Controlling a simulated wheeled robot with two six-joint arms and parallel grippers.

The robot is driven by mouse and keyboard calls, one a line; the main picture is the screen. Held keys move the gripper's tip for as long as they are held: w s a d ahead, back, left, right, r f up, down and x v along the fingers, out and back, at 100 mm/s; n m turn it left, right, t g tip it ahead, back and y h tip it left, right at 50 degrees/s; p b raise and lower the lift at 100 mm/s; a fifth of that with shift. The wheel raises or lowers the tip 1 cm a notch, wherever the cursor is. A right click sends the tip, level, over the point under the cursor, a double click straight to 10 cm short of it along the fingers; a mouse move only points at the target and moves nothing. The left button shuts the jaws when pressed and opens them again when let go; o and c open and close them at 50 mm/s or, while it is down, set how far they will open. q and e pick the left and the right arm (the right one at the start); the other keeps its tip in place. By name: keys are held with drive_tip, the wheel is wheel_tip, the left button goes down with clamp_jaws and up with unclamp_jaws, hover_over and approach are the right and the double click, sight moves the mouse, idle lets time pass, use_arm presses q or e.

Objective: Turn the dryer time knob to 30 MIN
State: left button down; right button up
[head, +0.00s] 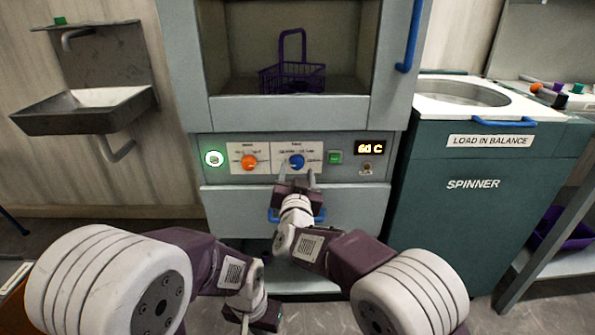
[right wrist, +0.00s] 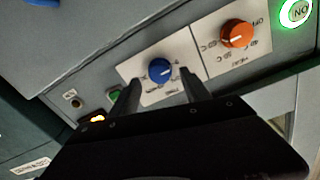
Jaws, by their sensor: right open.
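The blue knob (head: 297,162) is on the right-hand label plate of the dryer's control panel (head: 350,180), next to the orange knob (head: 249,162). My right gripper (head: 296,178) is open in front of the panel, just below the blue knob in the head view. In the right wrist view the blue knob (right wrist: 160,70) shows between and beyond the two spread fingertips, with no clear contact. Its white mark shows there, but the time labels are too small to read. My left gripper (head: 258,318) hangs low near the bottom edge; its jaws are unclear.
A lit green button (head: 214,158), a green switch (head: 335,157) and a display reading 60 C (head: 370,149) share the panel. A purple basket (head: 292,77) stands in the dryer chamber above. The spinner (head: 480,200) is right, a sink (head: 85,110) left.

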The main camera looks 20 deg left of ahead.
sight(297, 163)
drive_tip(key=shift+x, duration=1.45)
clamp_jaws()
